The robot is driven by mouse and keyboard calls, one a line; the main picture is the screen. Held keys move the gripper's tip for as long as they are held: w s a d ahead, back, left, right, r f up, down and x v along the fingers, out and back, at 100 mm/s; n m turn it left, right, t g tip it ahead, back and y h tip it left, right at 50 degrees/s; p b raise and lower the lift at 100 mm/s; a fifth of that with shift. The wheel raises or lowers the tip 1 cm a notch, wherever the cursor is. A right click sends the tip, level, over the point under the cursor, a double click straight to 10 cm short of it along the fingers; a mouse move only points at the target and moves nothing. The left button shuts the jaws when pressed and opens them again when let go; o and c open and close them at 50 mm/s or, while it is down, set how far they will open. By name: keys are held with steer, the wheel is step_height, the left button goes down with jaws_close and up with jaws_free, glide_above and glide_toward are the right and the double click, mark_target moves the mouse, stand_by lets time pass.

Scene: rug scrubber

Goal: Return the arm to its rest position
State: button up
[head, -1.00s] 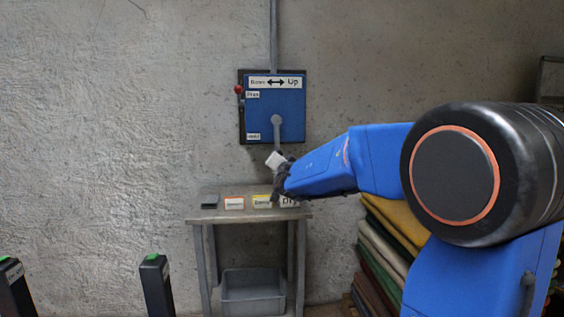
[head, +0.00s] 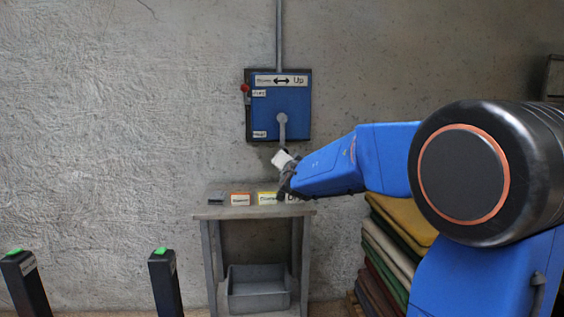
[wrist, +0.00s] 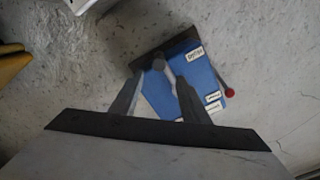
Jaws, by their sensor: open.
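My arm stretches in from the right of the head view, and my gripper (head: 282,180) is at its far end, partly hidden by the forearm. It is in front of the wall, just below a blue control box (head: 281,108). In the wrist view my gripper (wrist: 154,88) shows two grey fingers spread apart with nothing held. The blue control box (wrist: 203,98) lies beyond the fingers there, with its grey lever (wrist: 163,78) seen between them. In the head view the lever (head: 282,127) hangs down. I cannot tell whether a finger touches it.
A small table (head: 219,212) with labelled cards stands below the box, with a grey bin (head: 258,291) on its lower shelf. Folded rugs (head: 386,240) are stacked at the right under my arm. Two dark posts with green tops (head: 164,282) (head: 22,283) stand at lower left.

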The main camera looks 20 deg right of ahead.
steer(key=s+d+f+m+g+h, duration=0.2)
steer(key=s+d+m+g, duration=0.1)
steer(key=s+m, duration=0.75)
steer(key=s+d+f+m+g+h, duration=0.1)
steer(key=s+d+f+m+g, duration=0.15)
steer(key=s+m, duration=0.75)
steer(key=s+d+f+m+g+h, duration=0.25)
steer(key=s+m, duration=0.35)
steer(key=m, duration=0.8)
steer(key=s+a+f+m+g+y, duration=0.2)
steer(key=s+a+f+m+y, duration=0.3)
steer(key=s+a+f+m, duration=0.4)
steer(key=s+a+f+m+g+y, duration=0.2)
steer(key=s+a+f+m+y, duration=0.3)
steer(key=s+m, duration=0.9)
steer(key=a+f+m, duration=0.3)
steer(key=f, duration=0.1)
steer(key=shift+s+a+f+g, duration=0.2)
steer(key=shift+a+g, duration=0.1)
steer(key=shift+a, duration=0.1)
